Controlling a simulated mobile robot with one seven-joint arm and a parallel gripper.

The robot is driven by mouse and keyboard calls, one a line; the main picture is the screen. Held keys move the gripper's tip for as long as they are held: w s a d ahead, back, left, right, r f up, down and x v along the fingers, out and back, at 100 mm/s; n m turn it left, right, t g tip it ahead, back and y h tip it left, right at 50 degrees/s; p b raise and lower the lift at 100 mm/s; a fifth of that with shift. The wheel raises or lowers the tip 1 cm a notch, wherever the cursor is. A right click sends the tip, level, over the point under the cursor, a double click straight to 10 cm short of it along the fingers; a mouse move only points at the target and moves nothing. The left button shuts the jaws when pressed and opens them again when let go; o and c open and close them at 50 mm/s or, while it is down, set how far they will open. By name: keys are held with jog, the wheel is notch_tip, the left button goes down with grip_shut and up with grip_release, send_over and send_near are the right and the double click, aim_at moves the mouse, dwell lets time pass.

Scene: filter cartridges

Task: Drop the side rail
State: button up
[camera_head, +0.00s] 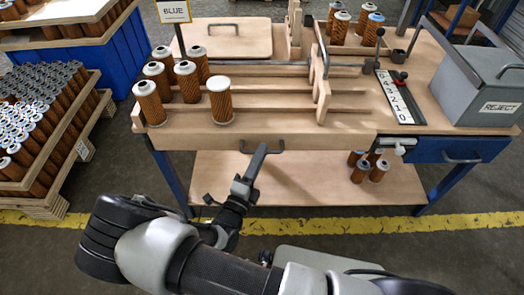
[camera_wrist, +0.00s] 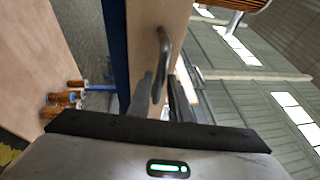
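The side rail (camera_head: 325,140) is a pale wooden board along the front edge of the bench, standing upright. A dark bar handle (camera_head: 268,150) is fixed to its face. My gripper (camera_head: 258,160) reaches up to this handle from the front. In the wrist view the rail (camera_wrist: 144,30) runs up the picture and the handle (camera_wrist: 164,60) lies between my two fingers (camera_wrist: 160,95). The fingers are apart, with visible space around the bar; I cannot tell whether either touches it. Several orange filter cartridges (camera_head: 220,100) stand on the bench behind the rail.
A grey reject bin (camera_head: 480,85) stands at the bench's right, above a blue drawer (camera_head: 450,150). Several cartridges (camera_head: 378,171) stand on the lower shelf (camera_head: 310,185). A pallet of cartridges (camera_head: 45,205) is at the left. A yellow line (camera_head: 400,223) crosses the floor.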

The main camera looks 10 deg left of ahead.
jog(key=p+v, duration=0.1)
jog(key=v, duration=1.5)
jog(key=shift+r, duration=0.15)
